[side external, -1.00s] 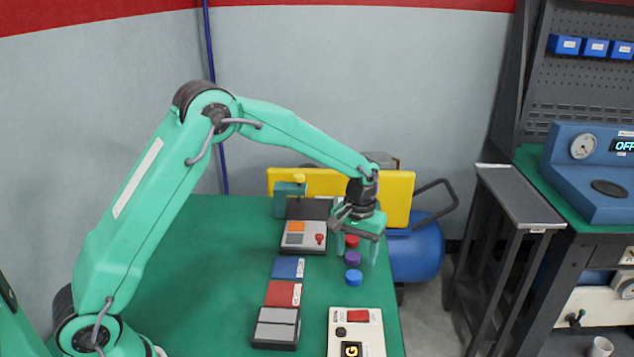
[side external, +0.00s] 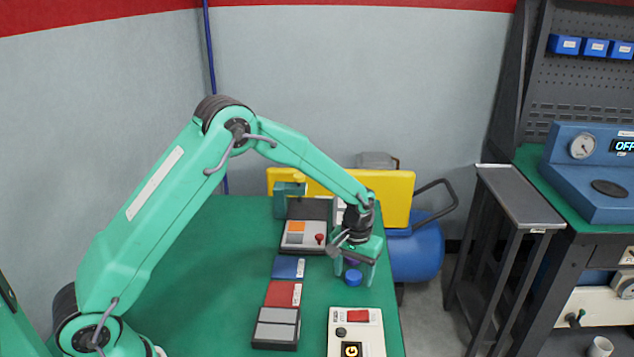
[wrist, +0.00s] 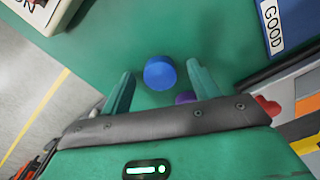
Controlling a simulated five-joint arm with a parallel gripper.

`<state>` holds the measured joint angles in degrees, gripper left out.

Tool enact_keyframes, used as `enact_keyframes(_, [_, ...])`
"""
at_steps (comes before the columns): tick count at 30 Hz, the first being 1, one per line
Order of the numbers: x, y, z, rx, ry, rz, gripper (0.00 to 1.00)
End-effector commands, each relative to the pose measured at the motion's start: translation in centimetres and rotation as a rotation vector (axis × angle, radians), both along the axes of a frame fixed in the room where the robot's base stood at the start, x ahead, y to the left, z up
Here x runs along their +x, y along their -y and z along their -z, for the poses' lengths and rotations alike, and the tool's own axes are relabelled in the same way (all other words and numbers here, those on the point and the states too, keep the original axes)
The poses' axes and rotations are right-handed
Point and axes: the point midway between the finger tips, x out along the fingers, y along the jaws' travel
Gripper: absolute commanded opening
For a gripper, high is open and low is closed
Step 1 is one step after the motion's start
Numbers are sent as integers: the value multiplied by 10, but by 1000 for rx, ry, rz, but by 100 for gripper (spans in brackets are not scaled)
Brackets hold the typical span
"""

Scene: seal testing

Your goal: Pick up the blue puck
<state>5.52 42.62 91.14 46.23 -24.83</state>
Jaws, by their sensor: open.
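The blue puck (side external: 353,277) sits on the green table near its right side. In the wrist view the blue puck (wrist: 160,73) lies just ahead of the space between the fingers. My gripper (side external: 354,278) is open and empty, pointing down, with its fingers around or just behind the puck; the exact height is hard to tell. In the wrist view my gripper (wrist: 160,85) has its two green fingers spread wide. A purple puck (wrist: 185,98) shows partly behind the gripper edge, and is mostly hidden in the side view.
A blue pad (side external: 288,268), a red pad (side external: 283,293) and a grey box (side external: 276,328) lie left of the puck. A white panel (side external: 371,330) with a red switch stands in front. A control box (side external: 305,236) is behind. The table's right edge is close.

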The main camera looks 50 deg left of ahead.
Motion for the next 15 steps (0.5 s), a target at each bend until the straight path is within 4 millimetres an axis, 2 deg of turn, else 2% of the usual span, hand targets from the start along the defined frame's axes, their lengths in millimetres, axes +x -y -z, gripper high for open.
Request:
enact_keyframes(14, [0,0,0,0,0,0,61])
enact_keyframes(15, [0,0,0,0,0,0,55])
